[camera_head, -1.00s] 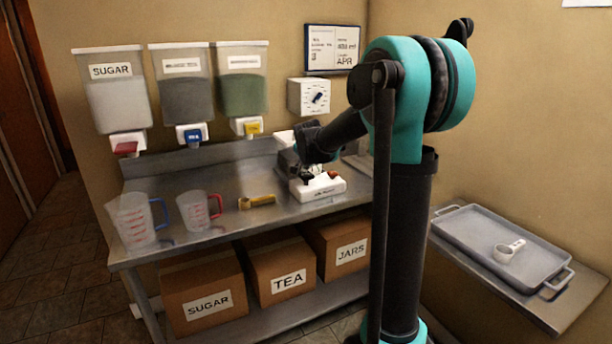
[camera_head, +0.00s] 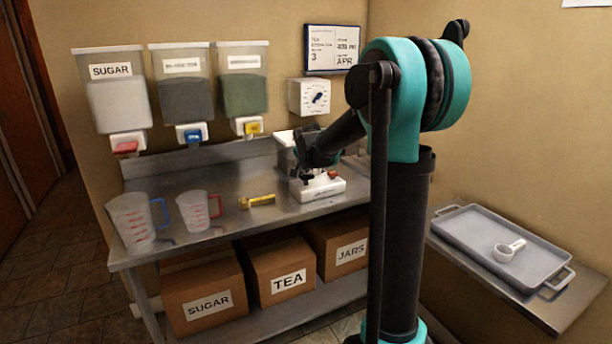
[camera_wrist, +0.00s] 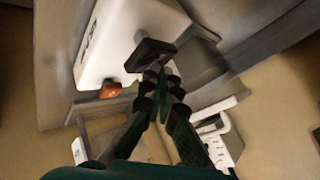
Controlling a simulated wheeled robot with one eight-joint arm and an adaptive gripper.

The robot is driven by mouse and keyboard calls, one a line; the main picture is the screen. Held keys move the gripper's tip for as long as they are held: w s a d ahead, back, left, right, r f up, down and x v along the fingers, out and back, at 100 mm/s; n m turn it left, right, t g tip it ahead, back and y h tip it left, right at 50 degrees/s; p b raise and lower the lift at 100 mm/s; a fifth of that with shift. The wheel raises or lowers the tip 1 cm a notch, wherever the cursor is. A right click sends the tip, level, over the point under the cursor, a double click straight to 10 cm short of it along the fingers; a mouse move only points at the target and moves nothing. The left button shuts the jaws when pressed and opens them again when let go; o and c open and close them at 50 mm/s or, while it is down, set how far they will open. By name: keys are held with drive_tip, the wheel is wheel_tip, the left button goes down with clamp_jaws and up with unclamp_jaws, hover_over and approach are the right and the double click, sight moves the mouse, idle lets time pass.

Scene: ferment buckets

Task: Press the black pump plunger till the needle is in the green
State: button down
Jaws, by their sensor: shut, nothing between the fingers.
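The white pump unit (camera_head: 318,188) stands on the steel bench, with a small red part (camera_head: 332,174) on top. In the wrist view its white body (camera_wrist: 108,40) fills the upper left and its orange-red part (camera_wrist: 110,90) sits at its edge. The black plunger, with a bar-shaped head (camera_wrist: 150,54), rises from the body just beyond my fingertips. My gripper (camera_wrist: 162,76) is shut and empty, right beside the plunger head; I cannot tell whether they touch. In the head view my gripper (camera_head: 306,174) is over the unit and partly hides it. I cannot make out a gauge needle or green zone.
A yellow tool (camera_head: 257,201), a jug with a red handle (camera_head: 196,212) and a jug with a blue handle (camera_head: 134,220) stand left of the unit. A steel container (camera_head: 284,150) is close behind. A grey tray (camera_head: 500,250) lies on the right-hand shelf.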

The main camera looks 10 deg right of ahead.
sight(306, 175)
drive_tip(key=shift+f, duration=1.4)
idle(1.2)
drive_tip(key=shift+r, duration=2)
drive_tip(key=shift+r, duration=0.1)
drive_tip(key=shift+r, duration=2.4)
drive_tip(key=shift+s, duration=0.1)
drive_tip(key=s+d+f+n+g, duration=0.1)
drive_tip(key=s+f+n, duration=0.2)
drive_tip(key=s+f, duration=0.5)
drive_tip(key=s+d+f+n+g, duration=0.1)
drive_tip(key=s+f, duration=0.7)
drive_tip(key=s, duration=1.1)
drive_tip(key=s+d+f+n+g+y, duration=0.1)
drive_tip(key=s+f+n, duration=0.5)
drive_tip(key=s, duration=0.7)
drive_tip(key=shift+s+d+f+g, duration=0.35)
drive_tip(key=shift+d+f+g, duration=0.15)
drive_tip(key=shift+f+g, duration=0.45)
drive_tip(key=shift+r, duration=0.1)
